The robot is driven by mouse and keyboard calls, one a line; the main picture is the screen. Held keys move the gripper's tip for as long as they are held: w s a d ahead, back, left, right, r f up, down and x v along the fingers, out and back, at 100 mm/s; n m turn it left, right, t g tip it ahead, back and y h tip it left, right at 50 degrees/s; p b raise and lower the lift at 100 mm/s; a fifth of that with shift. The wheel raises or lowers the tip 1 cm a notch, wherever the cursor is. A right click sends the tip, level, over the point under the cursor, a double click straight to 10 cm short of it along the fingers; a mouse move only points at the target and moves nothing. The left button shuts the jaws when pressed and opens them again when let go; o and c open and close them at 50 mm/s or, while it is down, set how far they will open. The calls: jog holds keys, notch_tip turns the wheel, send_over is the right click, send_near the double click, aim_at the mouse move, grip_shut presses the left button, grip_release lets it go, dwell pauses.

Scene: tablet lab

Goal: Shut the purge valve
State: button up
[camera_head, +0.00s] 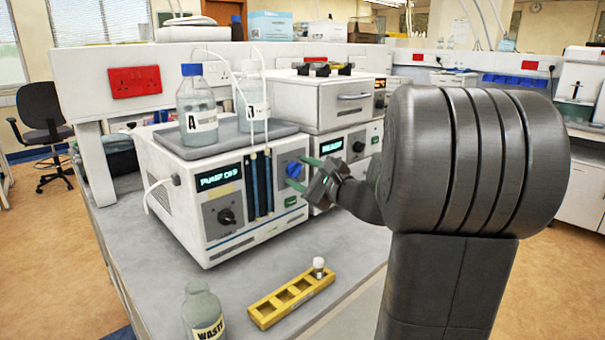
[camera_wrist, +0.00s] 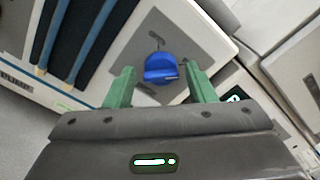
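The purge valve is a blue knob (camera_head: 294,169) on a grey panel at the right of the white pump unit's front. In the wrist view the blue knob (camera_wrist: 160,67) lies ahead, between and slightly beyond my green fingertips. My gripper (camera_head: 301,173) is open at the front of the pump, and it also shows in the wrist view (camera_wrist: 159,74). One finger is at each side of the knob, with visible gaps, so it holds nothing. The pump (camera_head: 238,222) has a lit display (camera_head: 219,178) with green lettering beginning "PUMP". Contact with the panel cannot be told.
Two bottles, one labelled A (camera_head: 198,110), stand on the pump's top tray, with tubes leading from them. A second white instrument (camera_head: 345,150) is just right of the pump. A waste bottle (camera_head: 203,312) and yellow vial rack (camera_head: 290,300) with one vial are on the bench in front.

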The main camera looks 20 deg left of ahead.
jog(key=shift+o, duration=0.4)
jog(key=v, duration=1.3)
jog(key=shift+d, duration=0.35)
jog(key=shift+a, duration=0.1)
jog(key=x, duration=1.3)
jog(key=shift+a, duration=0.3)
